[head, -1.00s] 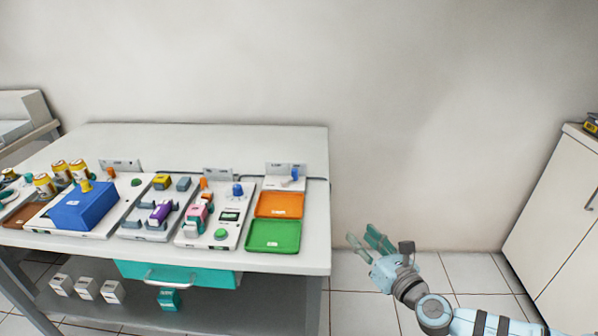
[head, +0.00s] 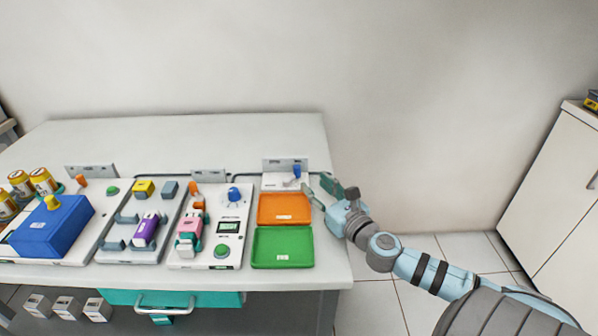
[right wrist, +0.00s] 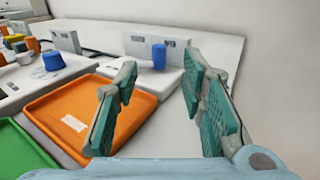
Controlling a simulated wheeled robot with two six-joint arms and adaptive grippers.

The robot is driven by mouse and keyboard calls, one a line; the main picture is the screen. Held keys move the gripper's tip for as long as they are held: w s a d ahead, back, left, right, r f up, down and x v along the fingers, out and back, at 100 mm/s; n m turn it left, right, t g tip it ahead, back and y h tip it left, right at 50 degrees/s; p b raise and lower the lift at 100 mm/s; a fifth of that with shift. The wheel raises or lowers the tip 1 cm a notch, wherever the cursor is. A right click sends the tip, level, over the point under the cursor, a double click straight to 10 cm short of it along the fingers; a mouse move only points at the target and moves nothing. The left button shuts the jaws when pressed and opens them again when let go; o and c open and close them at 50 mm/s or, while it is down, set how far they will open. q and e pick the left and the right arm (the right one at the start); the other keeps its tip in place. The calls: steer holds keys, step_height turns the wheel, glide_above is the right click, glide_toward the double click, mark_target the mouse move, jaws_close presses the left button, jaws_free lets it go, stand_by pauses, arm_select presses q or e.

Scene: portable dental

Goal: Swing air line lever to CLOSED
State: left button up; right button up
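A small lever with a blue handle (head: 296,171) stands on a white base with an upright labelled panel (head: 276,164) at the back right of the table. In the right wrist view the blue handle (right wrist: 159,57) shows upright, beyond and between my fingers. The label is too small to read, so I cannot confirm which line it is. My right gripper (head: 317,185) is open and empty, over the table's right edge, just right of the orange tray and short of the lever. It also shows in the right wrist view (right wrist: 160,85). My left gripper is out of view.
An orange tray (head: 285,222) and a green tray (head: 283,262) lie in front of the lever base. A white panel with a blue knob (head: 234,195) and orange lever (head: 195,189) stands left of them. The wall (head: 420,90) is behind the table.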

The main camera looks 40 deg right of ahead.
mark_target(299, 170)
steer(key=w+p, duration=0.1)
steer(key=w, duration=0.1)
steer(key=w+p, duration=0.1)
steer(key=w, duration=0.2)
steer(key=w+d, duration=0.1)
steer(key=w, duration=0.1)
steer(key=shift+w+r+p, duration=0.15)
steer(key=shift+p, duration=0.25)
steer(key=shift+w, duration=0.5)
steer(key=shift+f, duration=0.2)
steer(key=shift+c, duration=0.6)
